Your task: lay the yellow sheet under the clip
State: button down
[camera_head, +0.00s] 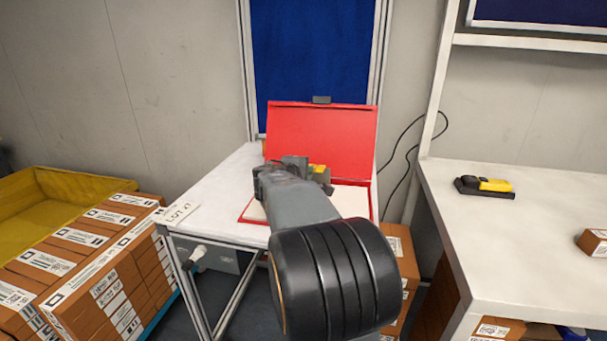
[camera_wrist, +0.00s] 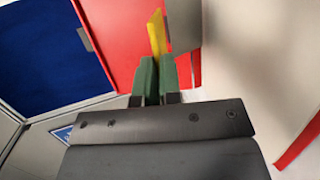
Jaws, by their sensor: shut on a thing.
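My gripper (camera_head: 293,170) is over the white table, in front of a red open folder (camera_head: 322,130). In the wrist view its green-padded fingers (camera_wrist: 158,80) are shut on the yellow sheet (camera_wrist: 157,32), which stands edge-on as a narrow strip beyond the tips. In the head view only a small part of the yellow sheet (camera_head: 319,169) shows beside the gripper. A grey clip (camera_head: 322,99) sits at the top edge of the folder's raised red panel; it also shows in the wrist view (camera_wrist: 84,38). My arm hides much of the folder's lower part.
The white table (camera_head: 215,180) has bare room left of the folder, with a small "LOT 27" card (camera_head: 178,213) at its corner. Stacked cartons (camera_head: 95,255) and a yellow bin (camera_head: 50,205) stand left. A right-hand bench (camera_head: 540,215) holds a yellow-black scanner (camera_head: 486,186).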

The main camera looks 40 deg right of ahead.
jog(key=shift+f+b, duration=2.05)
jog(key=shift+f, duration=1.05)
notch_tip(320, 180, down, 3)
jog(key=b, duration=0.4)
jog(key=c, duration=1.2)
grip_release()
jog(key=v, duration=1.3)
jog(key=shift+s+a, duration=0.1)
jog(key=shift+a, duration=0.3)
